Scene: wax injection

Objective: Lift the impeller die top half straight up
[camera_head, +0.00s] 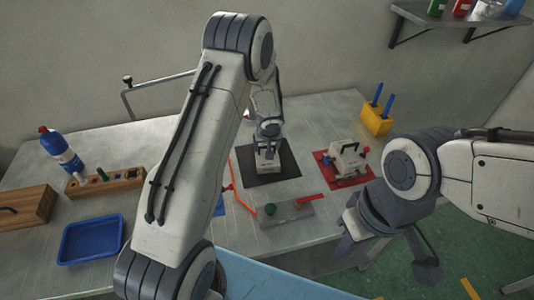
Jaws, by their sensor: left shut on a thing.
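A pale grey die block (268,163), which I take to be the impeller die, is at the black mat (263,180) near the table's middle. My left gripper (268,147) points down from above and is shut on its top part. The gripper hides much of the block, so I cannot tell whether the halves are apart. My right gripper (388,256) is open and empty, in front of the table's right front edge.
A second grey die (347,160) with a handle sits on a red mat (327,178). A grey plate (286,216) with a green knob and red lever lies in front. Left are a blue tray (91,240), wooden rack (110,184) and blue bottle (60,149). A yellow holder (376,119) stands at right.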

